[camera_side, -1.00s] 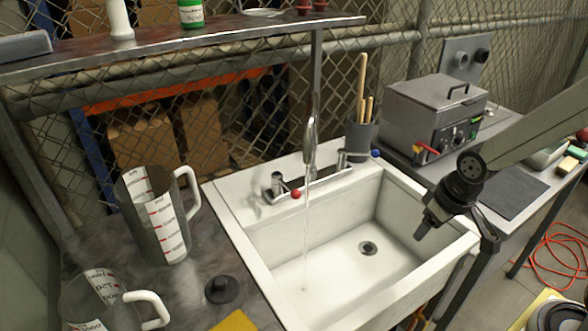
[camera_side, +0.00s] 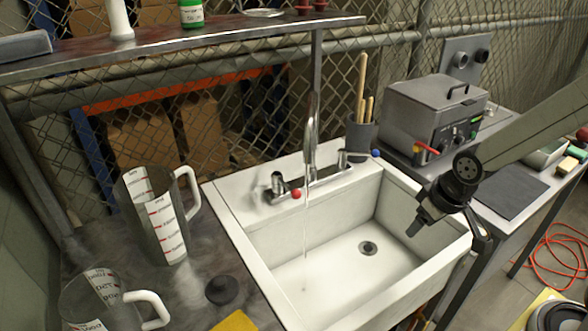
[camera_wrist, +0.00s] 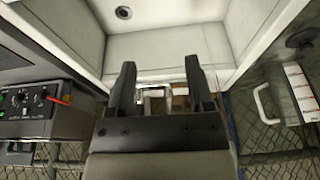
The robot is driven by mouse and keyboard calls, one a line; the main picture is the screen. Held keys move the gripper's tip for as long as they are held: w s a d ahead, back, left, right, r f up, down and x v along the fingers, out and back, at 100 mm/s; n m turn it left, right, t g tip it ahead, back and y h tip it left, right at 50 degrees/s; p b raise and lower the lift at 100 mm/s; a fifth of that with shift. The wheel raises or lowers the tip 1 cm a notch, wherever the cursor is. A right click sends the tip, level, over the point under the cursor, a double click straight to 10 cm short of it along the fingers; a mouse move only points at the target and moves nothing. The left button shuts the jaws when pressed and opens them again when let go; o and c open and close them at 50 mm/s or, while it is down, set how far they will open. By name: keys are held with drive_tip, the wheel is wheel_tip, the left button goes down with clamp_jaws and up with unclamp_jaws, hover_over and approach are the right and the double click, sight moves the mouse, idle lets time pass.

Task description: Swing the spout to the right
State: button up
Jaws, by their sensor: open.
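The chrome spout (camera_side: 311,135) rises from the tap at the back rim of the white sink (camera_side: 232,222). A thin stream of water (camera_side: 305,235) falls from it into the left part of the basin. The tap has a red-knobbed handle (camera_side: 296,194) on the left and a blue-knobbed handle (camera_side: 376,153) on the right. My gripper (camera_side: 412,230) hangs over the right side of the sink, apart from the spout and to its right. In the wrist view its two dark fingers (camera_wrist: 159,66) are spread, with nothing held between them.
A grey pot with wooden sticks (camera_side: 361,140) stands behind the blue handle. A metal bath (camera_side: 432,112) stands on the right bench. Measuring jugs (camera_side: 152,215) and a dark stopper (camera_side: 221,290) are on the left counter. A shelf (camera_side: 220,38) crosses above, before the wire fence.

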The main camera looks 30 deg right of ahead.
sight(311, 149)
drive_tip(key=shift+w+a+r+m+t+h, duration=0.15)
drive_tip(key=shift+w+a+r+t+h, duration=0.1)
drive_tip(key=shift+w+a+r+t, duration=1.7)
drive_tip(key=shift+w+a+r+m+t+h, duration=0.15)
drive_tip(key=shift+w+a+r+t, duration=1)
drive_tip(key=shift+w+a+t, duration=1.6)
drive_tip(key=shift+w+a+r+m+t+h, duration=0.1)
drive_tip(key=shift+w+a+r+t+h, duration=0.2)
drive_tip(key=shift+w+a+r+t, duration=2)
drive_tip(key=shift+w+d+f+t, duration=0.15)
drive_tip(key=shift+w+d+f, duration=0.25)
drive_tip(key=shift+w, duration=0.15)
drive_tip(key=shift+w+d+f+t, duration=0.15)
drive_tip(key=shift+w+d+f, duration=0.15)
drive_tip(key=shift+w, duration=0.2)
drive_tip(key=shift+w+d, duration=0.2)
drive_tip(key=shift+w, duration=3.6)
clamp_jaws()
